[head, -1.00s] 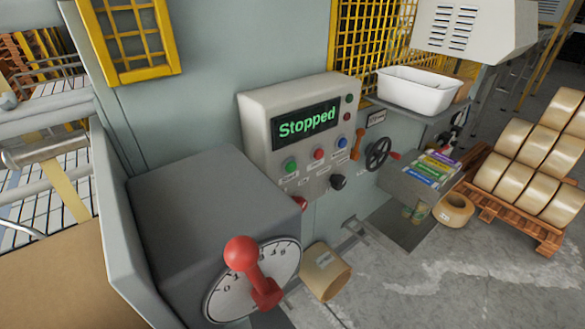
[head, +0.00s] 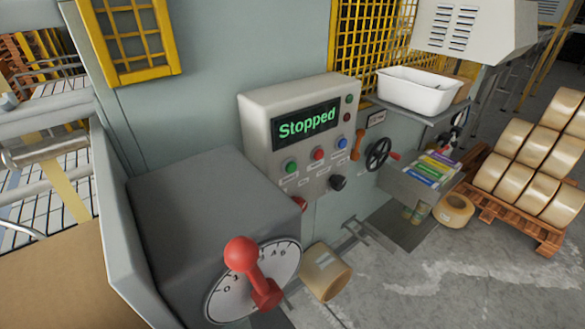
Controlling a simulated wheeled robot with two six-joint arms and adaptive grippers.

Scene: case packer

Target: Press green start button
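The green start button (head: 291,167) is on the sloped front of the beige control panel (head: 262,107), at the left of a row. A red button (head: 318,154) and a blue button (head: 342,143) sit to its right. The display (head: 306,122) above them reads "Stopped" in green. A black knob (head: 338,182) is at the panel's lower right. Nothing covers the green button. Neither of my grippers shows in the head view.
A grey box (head: 205,200) with a red-knobbed lever (head: 243,256) and a dial stands in front, left of the panel. A black handwheel (head: 377,153) is right of the panel. A white bin (head: 418,92) rests on a shelf. Tape rolls (head: 500,171) fill a pallet.

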